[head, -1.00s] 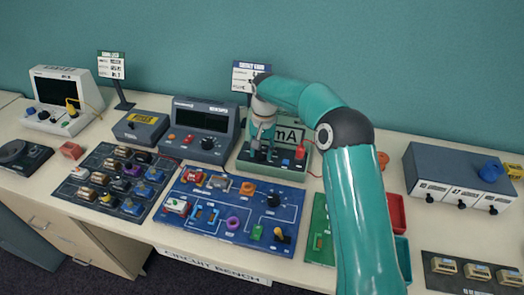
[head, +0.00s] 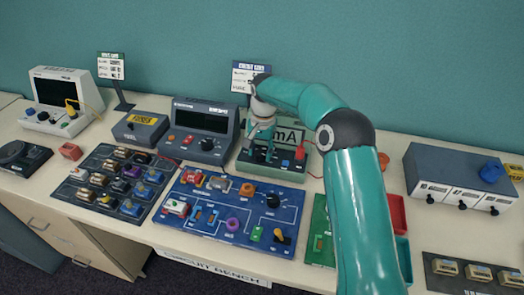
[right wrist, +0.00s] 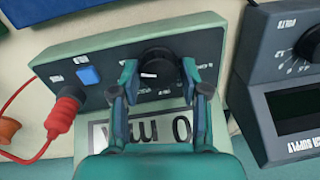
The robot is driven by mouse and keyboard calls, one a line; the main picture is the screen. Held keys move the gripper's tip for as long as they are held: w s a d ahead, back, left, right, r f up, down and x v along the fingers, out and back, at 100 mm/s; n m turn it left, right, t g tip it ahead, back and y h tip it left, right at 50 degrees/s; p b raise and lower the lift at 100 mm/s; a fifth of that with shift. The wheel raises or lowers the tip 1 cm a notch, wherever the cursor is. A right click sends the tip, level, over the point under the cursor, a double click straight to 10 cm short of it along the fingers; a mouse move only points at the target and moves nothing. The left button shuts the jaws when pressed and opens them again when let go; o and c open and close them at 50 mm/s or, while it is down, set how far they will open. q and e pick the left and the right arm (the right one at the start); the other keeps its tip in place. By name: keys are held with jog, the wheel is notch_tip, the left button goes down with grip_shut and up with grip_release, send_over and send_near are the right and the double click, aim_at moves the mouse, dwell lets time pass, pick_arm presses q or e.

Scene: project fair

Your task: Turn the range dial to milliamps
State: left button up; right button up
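The green meter (head: 295,170) stands at the back of the table, with a display (head: 290,136) on which "mA" shows. Its black range dial (right wrist: 158,70) sits between the fingertips of my right gripper (right wrist: 159,74) in the right wrist view. The dial has a pale pointer mark. Slim gaps seem to show between the fingers and the dial; contact is not clear. In the head view my right gripper (head: 258,145) is over the meter's face, and the dial is hidden there. My left gripper is out of view.
A red plug (right wrist: 66,103) and a blue button (right wrist: 89,75) are on the meter beside the dial. A dark power supply (head: 207,129) stands close to the meter's left. A blue circuit board (head: 215,222) lies in front.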

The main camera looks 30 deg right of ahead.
aim_at(263, 153)
jog(key=shift+o, duration=1.2)
notch_tip(263, 153, up, 12)
jog(key=shift+s+d, duration=0.15)
jog(key=shift+s, duration=0.15)
jog(key=shift+f, duration=0.1)
